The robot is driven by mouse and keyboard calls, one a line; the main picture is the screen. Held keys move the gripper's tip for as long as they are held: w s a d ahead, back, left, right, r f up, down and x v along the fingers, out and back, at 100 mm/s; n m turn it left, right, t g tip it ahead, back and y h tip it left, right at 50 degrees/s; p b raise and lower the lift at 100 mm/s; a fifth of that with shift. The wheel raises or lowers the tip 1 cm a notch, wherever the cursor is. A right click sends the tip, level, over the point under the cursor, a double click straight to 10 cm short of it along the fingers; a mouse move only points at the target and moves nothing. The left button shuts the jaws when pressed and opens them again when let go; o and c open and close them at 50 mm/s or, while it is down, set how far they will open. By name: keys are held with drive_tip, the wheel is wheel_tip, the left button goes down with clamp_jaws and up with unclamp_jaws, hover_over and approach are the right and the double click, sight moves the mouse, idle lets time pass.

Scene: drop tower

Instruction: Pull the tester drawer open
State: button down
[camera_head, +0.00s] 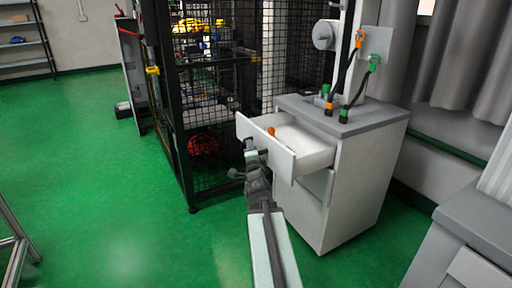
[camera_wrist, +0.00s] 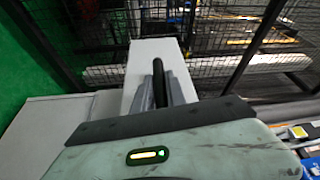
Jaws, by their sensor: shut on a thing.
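The tester drawer (camera_head: 262,142) is the white top drawer of a grey-topped white cabinet (camera_head: 345,190). It stands well out of the cabinet, and its inside shows, with a small orange item (camera_head: 271,131) near the front panel. My gripper (camera_head: 248,148) is at the drawer's front and shut on its dark handle. In the wrist view, my gripper's fingers (camera_wrist: 166,92) are on either side of the black handle (camera_wrist: 158,80), with the white drawer behind it. Part of the handle is hidden by the fingers.
A black mesh cage (camera_head: 215,100) with shelves of coloured items stands close to the left of the drawer. Black, orange and green connectors (camera_head: 343,113) sit on the cabinet top. A grey-topped unit (camera_head: 475,215) is at the right. The green floor (camera_head: 100,190) is clear at the left.

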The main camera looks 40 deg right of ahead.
drive_tip(key=shift+w+a+r, duration=0.1)
drive_tip(key=shift+w+a, duration=0.05)
drive_tip(key=shift+a, duration=0.1)
drive_tip(key=c, duration=1.4)
unclamp_jaws()
drive_tip(key=shift+d, duration=0.1)
drive_tip(key=shift+o, duration=0.2)
